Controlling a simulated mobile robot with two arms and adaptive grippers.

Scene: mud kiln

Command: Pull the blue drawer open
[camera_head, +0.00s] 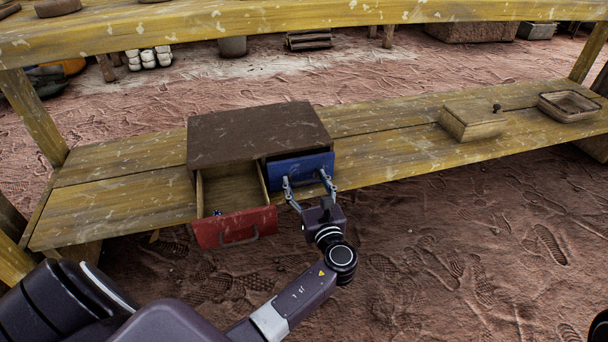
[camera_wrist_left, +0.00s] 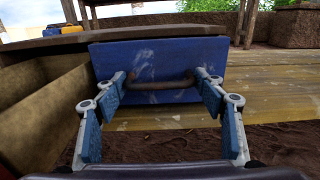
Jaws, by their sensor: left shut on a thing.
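The blue drawer (camera_head: 307,164) is the right drawer of a small brown cabinet (camera_head: 255,132) on a yellow plank bench. Its front sits close to the cabinet face, looking shut or nearly so. My left gripper (camera_head: 309,184) is at the drawer front, its fingers spread wide and shut on the ends of the brown handle. The left wrist view shows the handle (camera_wrist_left: 160,84) on the blue front (camera_wrist_left: 157,60) between the two fingertips (camera_wrist_left: 160,82).
The red drawer (camera_head: 236,228) beside it stands open, with a small blue thing inside near its front. A wooden box (camera_head: 472,122) and a shallow tray (camera_head: 568,106) stand at the bench's right. A plank shelf (camera_head: 250,20) crosses above. The ground before the bench is clear.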

